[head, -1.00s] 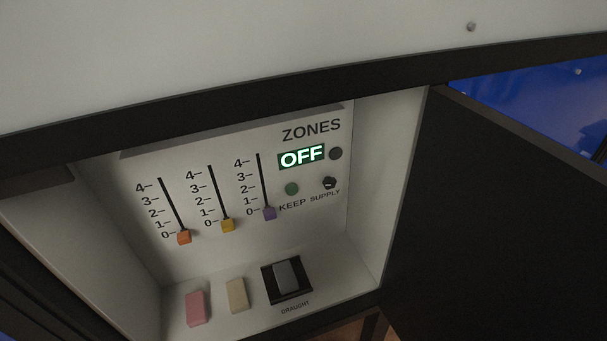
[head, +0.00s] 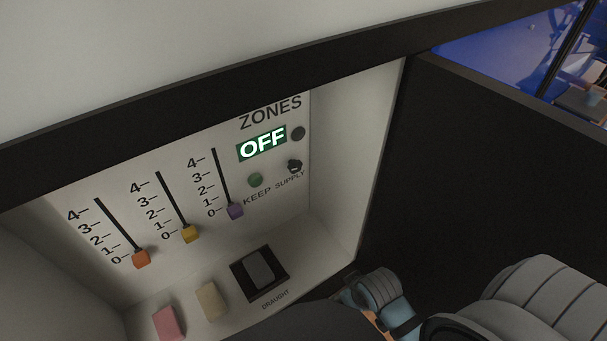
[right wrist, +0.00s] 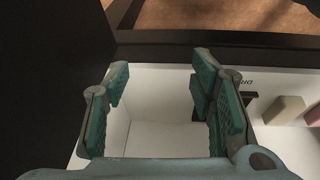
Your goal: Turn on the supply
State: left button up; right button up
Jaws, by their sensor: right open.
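The black supply knob (head: 294,166) sits on the back panel of the white recess, above the label SUPPLY. The display (head: 262,143) to its upper left reads OFF in lit letters. A dark round lamp or button (head: 298,134) is above the knob, and a green KEEP button (head: 255,180) is to its lower left. My right arm comes in at the bottom right of the head view, but its fingertips do not show there. In the right wrist view my right gripper (right wrist: 160,100) is open and empty, with the white recess wall between its fingers. My left gripper is not in view.
Orange (head: 141,259), yellow (head: 190,233) and purple (head: 235,211) sliders rest at 0. A black DRAUGHT rocker (head: 260,270), a beige block (head: 211,301) and a pink block (head: 169,324) are on the recess floor. A black door (head: 460,170) stands open on the right.

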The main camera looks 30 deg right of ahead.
aim_at(296, 168)
jog(key=w+a+r+n+t+y, duration=0.2)
jog(key=w+a+r+t+y, duration=0.15)
jog(key=r, duration=0.35)
jog(key=w+a+r+n+t+y, duration=0.1)
jog(key=w+a+r+t+y, duration=0.2)
jog(key=r, duration=0.4)
jog(key=w+d+r+m+t+h, duration=0.3)
jog(key=w+d+r+t, duration=0.1)
jog(key=d+r+t, duration=0.35)
jog(key=w, duration=0.4)
jog(key=w+a+p, duration=0.1)
jog(key=w, duration=0.4)
jog(key=w+a+p, duration=0.1)
jog(key=w, duration=0.4)
jog(key=shift+w+a+r, duration=0.15)
jog(key=shift+w+a, duration=0.05)
jog(key=shift+w, duration=0.05)
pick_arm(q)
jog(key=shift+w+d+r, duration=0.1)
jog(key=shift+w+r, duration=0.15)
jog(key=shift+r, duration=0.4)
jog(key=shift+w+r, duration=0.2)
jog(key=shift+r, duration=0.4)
pick_arm(e)
jog(key=shift+c, duration=0.5)
